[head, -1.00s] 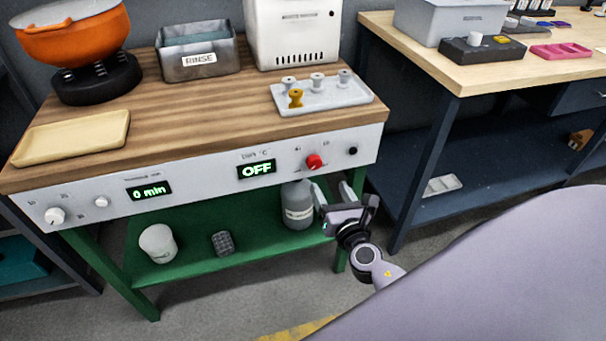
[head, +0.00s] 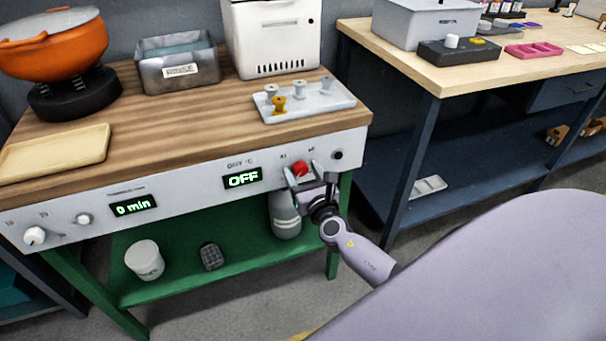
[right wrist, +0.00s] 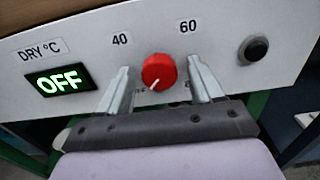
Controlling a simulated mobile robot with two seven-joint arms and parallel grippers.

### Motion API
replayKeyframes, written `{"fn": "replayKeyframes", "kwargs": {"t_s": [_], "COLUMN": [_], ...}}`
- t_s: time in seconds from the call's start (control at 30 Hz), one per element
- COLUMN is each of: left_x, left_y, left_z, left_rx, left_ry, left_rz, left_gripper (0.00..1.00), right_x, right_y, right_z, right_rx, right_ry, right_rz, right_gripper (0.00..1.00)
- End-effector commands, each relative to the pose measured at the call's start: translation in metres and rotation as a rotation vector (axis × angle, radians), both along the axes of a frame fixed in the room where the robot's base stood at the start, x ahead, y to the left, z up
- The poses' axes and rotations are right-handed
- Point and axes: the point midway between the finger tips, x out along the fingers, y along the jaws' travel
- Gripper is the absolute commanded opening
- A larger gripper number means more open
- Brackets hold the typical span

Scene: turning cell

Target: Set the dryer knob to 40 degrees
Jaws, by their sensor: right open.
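The red dryer knob (right wrist: 159,72) is on the white front panel, between the "40" mark at its upper left and the "60" mark at its upper right. Its white pointer line points down and slightly left. The knob also shows in the head view (head: 300,168). The dryer display (right wrist: 61,81) reads "OFF". My right gripper (right wrist: 162,80) is open, with one finger on each side of the knob and visible space between each finger and the knob. In the head view the right gripper (head: 304,176) is in front of the panel. My left gripper is not in view.
A black button (right wrist: 254,49) is right of the knob. The bench top (head: 190,115) above the panel holds a grey tray (head: 335,97) with small pegs. A grey bottle (head: 286,222) stands on the green shelf (head: 185,278) below. A timer display (head: 133,205) reads "0 min".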

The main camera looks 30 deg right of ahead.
Motion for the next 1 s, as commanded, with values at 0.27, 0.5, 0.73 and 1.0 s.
{"fn": "replayKeyframes", "kwargs": {"t_s": [0.27, 0.5, 0.73, 1.0], "left_x": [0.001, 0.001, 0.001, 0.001], "left_y": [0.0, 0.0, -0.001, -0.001], "left_z": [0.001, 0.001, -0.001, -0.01], "left_rx": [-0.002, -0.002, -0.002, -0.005], "left_ry": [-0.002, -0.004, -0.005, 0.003], "left_rz": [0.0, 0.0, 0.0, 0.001], "left_gripper": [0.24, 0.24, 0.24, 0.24], "right_x": [0.001, 0.0, 0.0, 0.0], "right_y": [0.0, 0.0, 0.0, 0.001], "right_z": [0.0, 0.0, -0.001, -0.002], "right_rx": [0.001, 0.001, 0.028, 0.166], "right_ry": [0.0, 0.0, -0.007, -0.04], "right_rz": [0.0, 0.0, 0.0, 0.001], "right_gripper": [0.59, 0.09, 0.09, 0.09]}}
